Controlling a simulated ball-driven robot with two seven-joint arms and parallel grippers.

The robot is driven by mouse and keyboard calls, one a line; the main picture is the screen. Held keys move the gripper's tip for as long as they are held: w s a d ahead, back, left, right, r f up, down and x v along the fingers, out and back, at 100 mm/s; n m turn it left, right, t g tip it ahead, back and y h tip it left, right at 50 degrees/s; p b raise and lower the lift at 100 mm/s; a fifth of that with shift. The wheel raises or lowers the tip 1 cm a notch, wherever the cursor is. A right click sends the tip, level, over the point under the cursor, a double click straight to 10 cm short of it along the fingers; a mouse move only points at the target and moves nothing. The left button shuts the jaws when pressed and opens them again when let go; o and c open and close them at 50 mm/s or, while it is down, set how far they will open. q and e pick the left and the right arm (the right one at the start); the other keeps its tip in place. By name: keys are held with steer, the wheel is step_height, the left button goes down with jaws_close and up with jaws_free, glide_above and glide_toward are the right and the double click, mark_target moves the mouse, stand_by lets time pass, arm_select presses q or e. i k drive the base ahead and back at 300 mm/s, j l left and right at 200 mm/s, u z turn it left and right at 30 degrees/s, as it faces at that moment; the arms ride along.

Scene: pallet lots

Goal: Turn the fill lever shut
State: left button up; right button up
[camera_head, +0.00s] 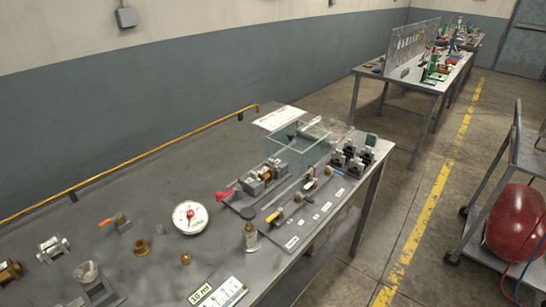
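Several small levers show on the near grey bench (160,180); I cannot tell which is the fill lever. A red lever handle (224,195) sticks out to the left of a metal and brass block assembly (264,178) on a plate. To its right, a panel (290,229) with white labels carries small valves, one with a yellow handle (270,218). An orange-handled valve (118,221) lies on the bench further left. The fittings are too small to tell open from shut. Neither of my grippers is in view.
A round dial gauge (189,217), brass fittings (141,247) and a "10 ml" card (201,294) lie on the bench. A clear box (305,140) stands behind the panel. A cart with a red tank (517,222) is at the right. An aisle with a yellow line (420,228) is clear.

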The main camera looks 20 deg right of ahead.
mark_target(328, 167)
steer(key=l+z, duration=0.1)
steer(key=z, duration=0.25)
steer(key=i+l+z, duration=0.1)
steer(key=z, duration=0.3)
steer(key=i+z, duration=0.1)
steer(key=z, duration=0.25)
steer(key=l, duration=0.1)
